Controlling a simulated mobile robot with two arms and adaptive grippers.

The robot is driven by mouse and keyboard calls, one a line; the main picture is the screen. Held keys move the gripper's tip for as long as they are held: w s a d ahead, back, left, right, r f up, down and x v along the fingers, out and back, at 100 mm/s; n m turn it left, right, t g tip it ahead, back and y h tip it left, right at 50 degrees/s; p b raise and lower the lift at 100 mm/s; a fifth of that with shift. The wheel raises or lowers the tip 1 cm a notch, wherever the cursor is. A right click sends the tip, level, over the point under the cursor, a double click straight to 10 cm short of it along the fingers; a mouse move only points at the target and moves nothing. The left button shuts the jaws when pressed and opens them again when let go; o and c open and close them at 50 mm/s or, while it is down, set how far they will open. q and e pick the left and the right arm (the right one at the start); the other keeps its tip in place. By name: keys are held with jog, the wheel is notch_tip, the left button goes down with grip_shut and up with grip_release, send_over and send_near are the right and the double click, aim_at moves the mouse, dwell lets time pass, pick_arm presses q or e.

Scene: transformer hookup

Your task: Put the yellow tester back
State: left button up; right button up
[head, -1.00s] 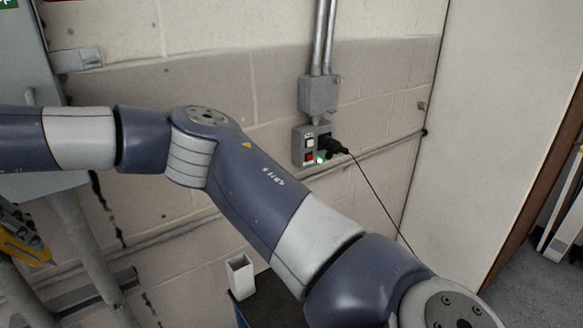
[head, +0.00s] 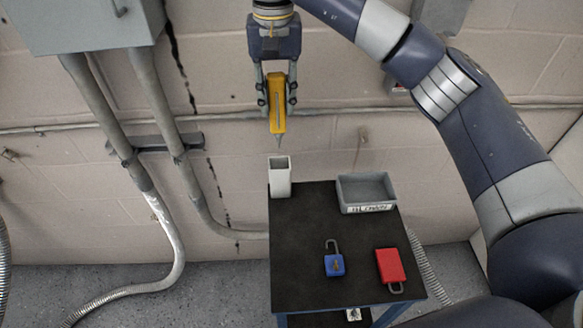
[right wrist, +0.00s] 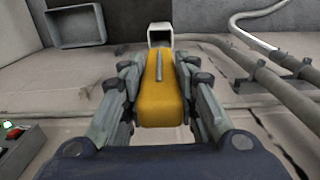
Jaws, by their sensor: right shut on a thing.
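The yellow tester (head: 277,105) is held upright with its thin grey tip pointing down. My right gripper (head: 277,97) is shut on it, one finger on each side. In the head view the tester appears above a white open-topped square holder (head: 280,183) at the back left corner of the black cart top. The tip is apart from the holder's mouth. In the right wrist view the tester (right wrist: 161,95) fills the space between the fingers, and the holder (right wrist: 160,36) shows beyond it. My left gripper is not in view.
The black cart top (head: 300,270) also carries a grey tray (head: 366,206), a blue padlock (head: 334,264) and a red padlock or tag (head: 391,266). Behind are the block wall, a grey cabinet (head: 85,25) and conduits running down from it.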

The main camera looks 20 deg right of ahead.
aim_at(277, 135)
notch_tip(277, 135, down, 11)
jog(key=shift+r+p, duration=0.15)
jog(key=shift+p, duration=0.9)
jog(key=shift+a+f, duration=0.1)
jog(key=shift+f, duration=0.55)
notch_tip(277, 135, down, 3)
jog(key=shift+f+p, duration=0.2)
jog(key=shift+p, duration=0.6)
jog(key=shift+f, duration=0.2)
jog(key=shift+f+b, duration=0.2)
jog(key=shift+b, duration=0.1)
jog(key=o, duration=1.1)
jog(key=shift+c, duration=0.2)
